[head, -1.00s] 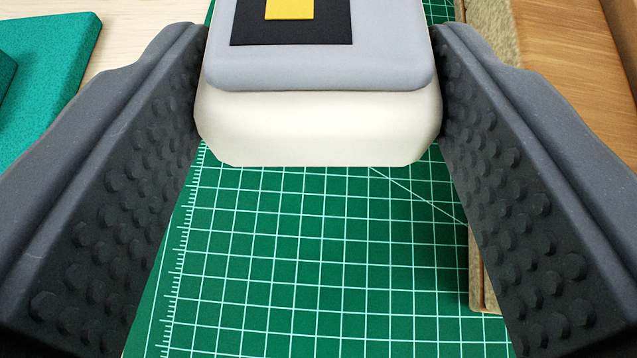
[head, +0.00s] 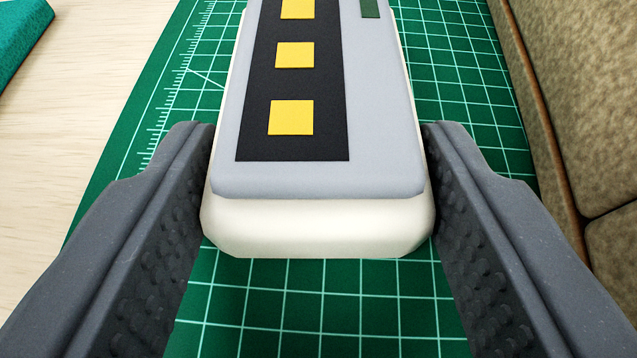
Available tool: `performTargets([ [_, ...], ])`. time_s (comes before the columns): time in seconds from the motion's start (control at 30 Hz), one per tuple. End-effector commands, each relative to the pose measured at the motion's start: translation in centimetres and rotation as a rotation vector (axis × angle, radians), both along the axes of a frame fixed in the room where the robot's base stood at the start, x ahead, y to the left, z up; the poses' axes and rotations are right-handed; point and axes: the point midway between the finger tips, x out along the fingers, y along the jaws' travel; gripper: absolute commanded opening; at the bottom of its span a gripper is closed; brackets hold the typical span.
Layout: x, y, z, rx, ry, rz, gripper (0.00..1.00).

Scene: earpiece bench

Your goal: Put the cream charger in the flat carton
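The cream charger (head: 320,228) lies lengthwise between my fingers. It has a cream body, a grey top, and a black strip with several yellow squares; a dark green patch shows near its far end, which runs out of view. My gripper (head: 320,150) is shut on its two long sides near the near end. I cannot tell whether its underside touches the green mat. A brown speckled, board-like thing (head: 570,90) with a dark seam stands at the right; it may be part of the flat carton, but too little shows to be sure.
The green cutting mat (head: 465,85) with white grid lines lies below the charger. Pale wood table (head: 60,170) shows at the left, with a corner of a teal object (head: 20,40) at the upper left. The brown speckled thing closely bounds the right side.

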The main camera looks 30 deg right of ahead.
Motion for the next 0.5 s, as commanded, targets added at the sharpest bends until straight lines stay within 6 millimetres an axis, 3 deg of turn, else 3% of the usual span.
performTargets([
  [0.03, 0.00, -0.01, 0.02, 0.000, 0.000, 0.000, 0.63],
  [0.07, 0.00, -0.01, 0.02, 0.000, 0.000, 0.000, 0.71],
  [0.5, 0.02, 0.01, -0.14, 0.001, -0.001, 0.001, 0.71],
])
